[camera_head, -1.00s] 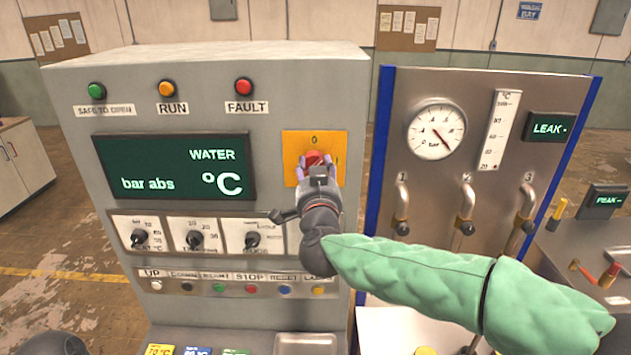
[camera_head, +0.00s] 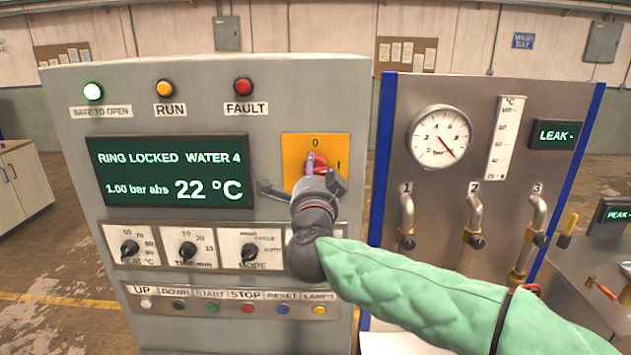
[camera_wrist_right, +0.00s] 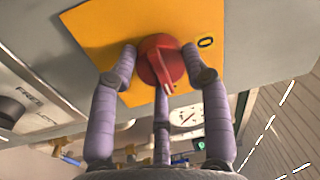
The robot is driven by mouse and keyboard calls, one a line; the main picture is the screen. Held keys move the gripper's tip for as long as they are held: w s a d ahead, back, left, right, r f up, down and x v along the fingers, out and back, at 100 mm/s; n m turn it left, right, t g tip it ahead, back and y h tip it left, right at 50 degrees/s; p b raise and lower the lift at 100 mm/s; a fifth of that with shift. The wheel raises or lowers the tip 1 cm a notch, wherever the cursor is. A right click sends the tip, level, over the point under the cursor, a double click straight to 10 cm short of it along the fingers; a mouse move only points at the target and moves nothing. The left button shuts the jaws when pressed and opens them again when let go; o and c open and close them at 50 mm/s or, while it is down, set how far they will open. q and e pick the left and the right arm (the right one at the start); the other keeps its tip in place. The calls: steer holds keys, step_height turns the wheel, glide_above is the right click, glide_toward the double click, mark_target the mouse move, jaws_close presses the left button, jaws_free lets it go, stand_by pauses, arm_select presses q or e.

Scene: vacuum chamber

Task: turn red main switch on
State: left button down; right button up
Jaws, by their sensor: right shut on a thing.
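The red main switch (camera_head: 316,163) sits on a yellow plate (camera_head: 297,146) marked 0 at the top, on the upper right of the grey control panel. In the right wrist view the red knob (camera_wrist_right: 160,62) lies between the purple fingers. My right gripper (camera_head: 315,172) is shut on the red knob and hides its lower part in the head view. The display (camera_head: 172,172) is lit and reads RING LOCKED, WATER 4, 1.00 bar abs and 22 °C. My left gripper is not in view.
Below the display are several small dials (camera_head: 188,250) and a row of labelled buttons (camera_head: 212,308). To the right stands a blue-edged panel with a gauge (camera_head: 440,137), bent pipes (camera_head: 473,220) and a LEAK display (camera_head: 556,134).

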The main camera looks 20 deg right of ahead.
steer(key=shift+m, duration=0.4)
steer(key=o, duration=1.1)
steer(key=shift+o, duration=0.2)
steer(key=v, duration=1.2)
steer(key=shift+f, duration=0.15)
